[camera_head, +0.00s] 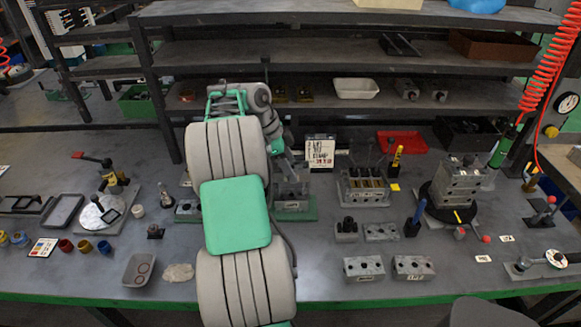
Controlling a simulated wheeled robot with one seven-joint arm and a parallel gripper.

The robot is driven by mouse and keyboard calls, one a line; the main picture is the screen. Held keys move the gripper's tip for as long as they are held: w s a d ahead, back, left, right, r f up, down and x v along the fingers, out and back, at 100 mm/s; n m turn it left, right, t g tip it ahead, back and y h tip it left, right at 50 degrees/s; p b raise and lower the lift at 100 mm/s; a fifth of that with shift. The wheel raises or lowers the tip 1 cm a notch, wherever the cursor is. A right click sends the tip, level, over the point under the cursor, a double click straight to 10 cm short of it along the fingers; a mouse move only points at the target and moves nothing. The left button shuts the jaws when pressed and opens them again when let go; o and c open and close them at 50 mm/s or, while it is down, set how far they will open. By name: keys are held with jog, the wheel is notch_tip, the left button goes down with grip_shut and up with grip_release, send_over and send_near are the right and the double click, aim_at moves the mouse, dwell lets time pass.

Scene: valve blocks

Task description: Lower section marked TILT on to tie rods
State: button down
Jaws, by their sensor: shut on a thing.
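My gripper (289,166) is beyond my arm, near the middle of the bench, pointing down and partly hidden by the arm. It is shut on a grey metal section (292,188), which is over a green base plate (296,214). No TILT marking can be read on it at this size. I cannot tell whether the section touches what is below it, and tie rods under it are not clearly seen. Other grey sections, two at the front (364,268) (413,267) and one behind them (381,232), lie to the right with small labels.
A rack with levers (364,188) stands right of the gripper, with a sign (320,150) behind. A stacked block assembly (457,184) sits on a dark round stand farther right. A grey tray (139,269) and small cups are at left.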

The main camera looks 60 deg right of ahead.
jog(key=shift+f+b, duration=2.25)
jog(key=shift+f, duration=0.3)
jog(key=c, duration=0.8)
grip_release()
jog(key=shift+c, duration=0.2)
jog(key=o, duration=0.4)
jog(key=shift+c, duration=0.2)
jog(key=shift+a+f, duration=0.1)
jog(key=shift+f, duration=0.05)
jog(key=p+v, duration=0.3)
jog(key=v, duration=0.5)
